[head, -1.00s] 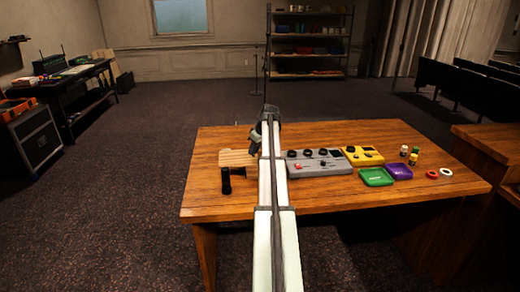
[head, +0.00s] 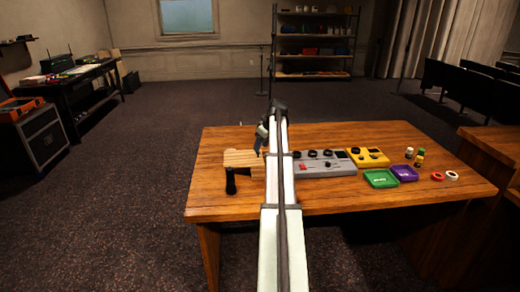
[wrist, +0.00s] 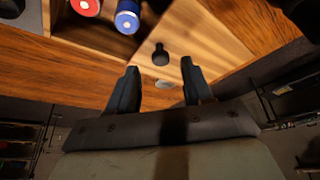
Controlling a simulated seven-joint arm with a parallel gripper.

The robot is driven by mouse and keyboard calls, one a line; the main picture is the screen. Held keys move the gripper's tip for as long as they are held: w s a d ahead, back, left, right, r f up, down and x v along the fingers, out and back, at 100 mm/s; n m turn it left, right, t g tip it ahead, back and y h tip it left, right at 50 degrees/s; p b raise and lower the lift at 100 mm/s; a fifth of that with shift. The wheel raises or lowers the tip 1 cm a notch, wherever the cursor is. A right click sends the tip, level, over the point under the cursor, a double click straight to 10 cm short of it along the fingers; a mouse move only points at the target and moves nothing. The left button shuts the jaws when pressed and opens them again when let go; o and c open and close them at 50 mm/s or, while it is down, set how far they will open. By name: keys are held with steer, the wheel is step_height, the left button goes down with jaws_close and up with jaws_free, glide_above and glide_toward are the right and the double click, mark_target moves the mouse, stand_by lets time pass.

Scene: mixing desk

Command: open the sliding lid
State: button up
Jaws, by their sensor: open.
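The wooden box (head: 240,159) stands on the left part of the desk, partly hidden behind my arm in the head view. In the wrist view its pale sliding lid (wrist: 205,35) carries a black knob (wrist: 160,54). Beside the lid, an uncovered dark part of the box shows a red item (wrist: 86,6) and a blue item (wrist: 127,18). My gripper (wrist: 160,76) is open and empty. Its fingers are spread, with the knob ahead of the gap between them and no visible contact. In the head view my gripper is mostly hidden by the arm.
A black upright cylinder (head: 231,181) stands just in front of the box. A grey mixer panel (head: 325,164) and a yellow device (head: 368,157) lie to the right, with green (head: 380,178) and purple (head: 404,173) trays. The front of the desk is clear.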

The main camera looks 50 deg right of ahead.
steer(key=v, duration=1.1)
